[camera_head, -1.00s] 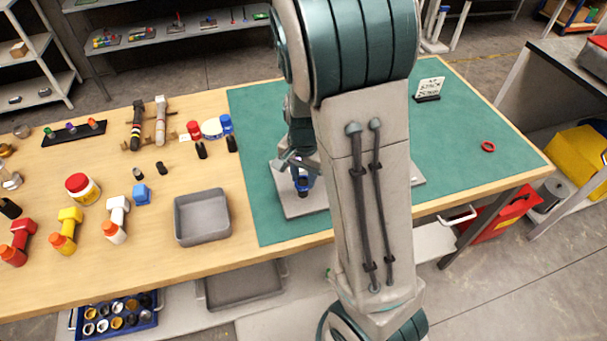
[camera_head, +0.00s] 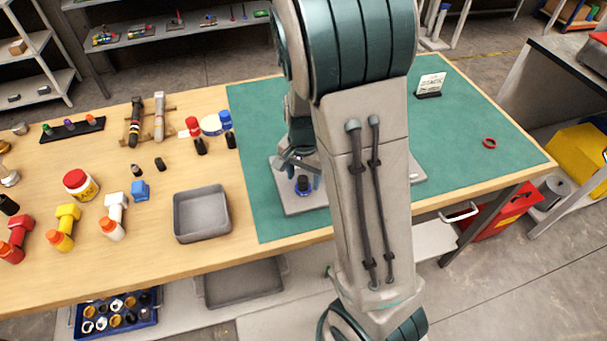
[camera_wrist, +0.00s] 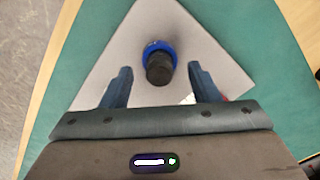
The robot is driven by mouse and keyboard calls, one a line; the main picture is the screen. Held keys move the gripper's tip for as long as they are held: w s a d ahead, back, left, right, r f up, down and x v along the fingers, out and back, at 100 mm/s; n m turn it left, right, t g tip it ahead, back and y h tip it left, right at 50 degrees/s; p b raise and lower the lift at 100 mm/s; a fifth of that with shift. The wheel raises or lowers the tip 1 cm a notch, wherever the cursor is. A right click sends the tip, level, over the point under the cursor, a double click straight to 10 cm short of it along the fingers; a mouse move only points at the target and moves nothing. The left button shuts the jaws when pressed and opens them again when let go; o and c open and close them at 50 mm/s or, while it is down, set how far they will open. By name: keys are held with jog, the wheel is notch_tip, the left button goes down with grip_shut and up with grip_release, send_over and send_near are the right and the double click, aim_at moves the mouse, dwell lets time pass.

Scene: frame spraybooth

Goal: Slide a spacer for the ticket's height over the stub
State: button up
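A dark upright stub (camera_wrist: 159,70) stands on a light grey plate (camera_wrist: 205,35) in the wrist view. A blue ring (camera_wrist: 171,50) sits around the stub, low down near the plate. In the head view the stub with blue (camera_head: 304,185) shows on the plate (camera_head: 290,206), partly behind my arm. My gripper (camera_wrist: 160,78) is open, its two fingers apart on either side of the stub and touching neither it nor the ring. The ticket (camera_head: 431,83) stands upright at the back of the green mat; its writing is too small to read.
A red ring (camera_head: 489,143) lies on the right of the green mat (camera_head: 460,170). An empty grey tray (camera_head: 202,215) stands left of the mat. Several bottles, tools and a blue block (camera_head: 140,191) stand further left. The mat's right part is mostly clear.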

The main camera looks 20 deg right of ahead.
notch_tip(320, 180, up, 14)
jog(key=s+r+n+t, duration=0.3)
jog(key=s+n, duration=0.6)
jog(key=s, duration=0.5)
jog(key=shift+s, duration=0.35)
jog(key=shift+a, duration=0.15)
